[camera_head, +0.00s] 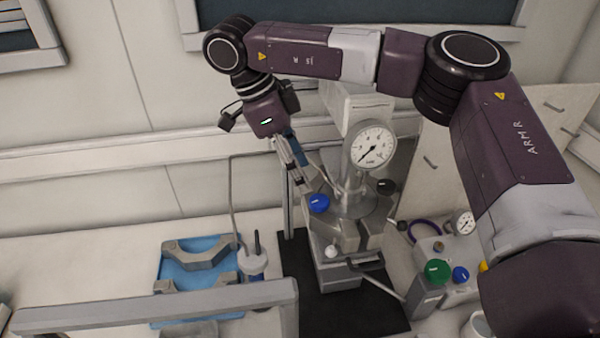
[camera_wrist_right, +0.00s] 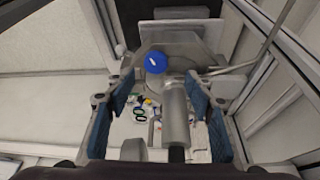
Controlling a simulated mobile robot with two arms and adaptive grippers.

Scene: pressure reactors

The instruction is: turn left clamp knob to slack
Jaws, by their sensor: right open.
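The reactor (camera_head: 357,200) stands in the middle of the head view, with a round white gauge (camera_head: 373,147) on top. A blue knob (camera_head: 319,203) sits on the left of its head; a blue knob also shows in the right wrist view (camera_wrist_right: 156,62). I cannot tell for sure which part is the left clamp knob. My right gripper (camera_head: 304,187) points down, close above and left of the blue knob. In the wrist view its blue-padded fingers (camera_wrist_right: 160,88) stand apart, with a grey cylinder (camera_wrist_right: 175,105) showing between them. My left gripper is out of view.
A grey rail (camera_head: 160,305) crosses the lower left. Behind it is a blue tray (camera_head: 204,250) with grey clamp-like parts. A control box with a green knob (camera_head: 437,271) stands at right. Dark knobs (camera_head: 387,187) stick out right of the reactor.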

